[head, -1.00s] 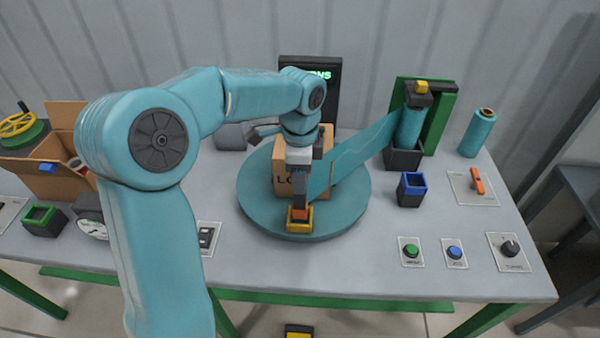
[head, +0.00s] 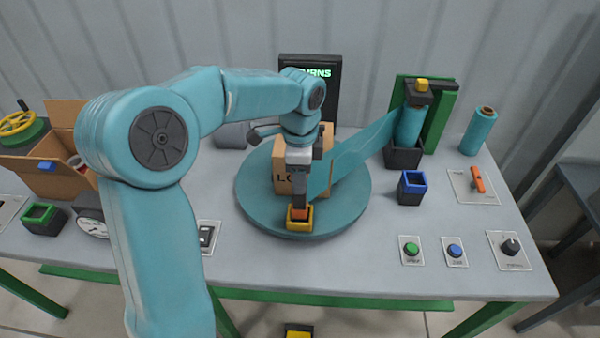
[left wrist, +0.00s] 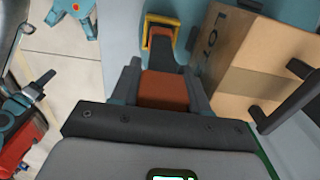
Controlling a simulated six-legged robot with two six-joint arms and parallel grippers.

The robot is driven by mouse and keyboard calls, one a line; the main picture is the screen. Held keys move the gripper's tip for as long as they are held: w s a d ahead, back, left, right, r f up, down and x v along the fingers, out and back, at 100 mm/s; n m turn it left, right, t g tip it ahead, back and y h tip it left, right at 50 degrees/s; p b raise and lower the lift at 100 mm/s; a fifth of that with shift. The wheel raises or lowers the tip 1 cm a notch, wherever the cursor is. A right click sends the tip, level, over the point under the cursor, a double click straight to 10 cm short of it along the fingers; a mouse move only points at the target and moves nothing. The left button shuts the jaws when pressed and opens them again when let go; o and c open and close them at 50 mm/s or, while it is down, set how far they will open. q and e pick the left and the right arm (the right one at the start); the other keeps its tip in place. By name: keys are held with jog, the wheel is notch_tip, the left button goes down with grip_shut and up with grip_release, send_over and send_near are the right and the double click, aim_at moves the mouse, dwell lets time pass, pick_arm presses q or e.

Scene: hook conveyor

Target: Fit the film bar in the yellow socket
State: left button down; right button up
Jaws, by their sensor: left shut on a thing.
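My left gripper (head: 300,177) is shut on the film bar (head: 299,196), a dark upright bar with an orange part. It stands over the yellow socket (head: 300,224) at the front of the teal turntable (head: 262,215). The bar's lower end is at the socket's opening; how deep it sits is hidden. In the left wrist view the fingers close around an orange-red block (left wrist: 163,91), with the yellow socket (left wrist: 147,36) beyond it. My right gripper is not seen.
A cardboard box (head: 285,178) stands on the turntable close behind the bar. A blue-rimmed holder (head: 411,190) and a spare film roll (head: 478,130) stand to the right. Green (head: 411,249) and blue (head: 455,251) buttons lie at the front right. A green-rimmed holder (head: 42,220) stands left.

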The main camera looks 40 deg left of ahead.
pick_arm(q)
jog(key=shift+f+b, duration=1.2)
jog(key=shift+f, duration=0.45)
dwell(0.4)
jog(key=shift+c, duration=2.4)
grip_release()
jog(key=shift+r, duration=0.1)
notch_tip(320, 180, up, 16)
jog(key=shift+r+p, duration=0.15)
jog(key=shift+p, duration=0.25)
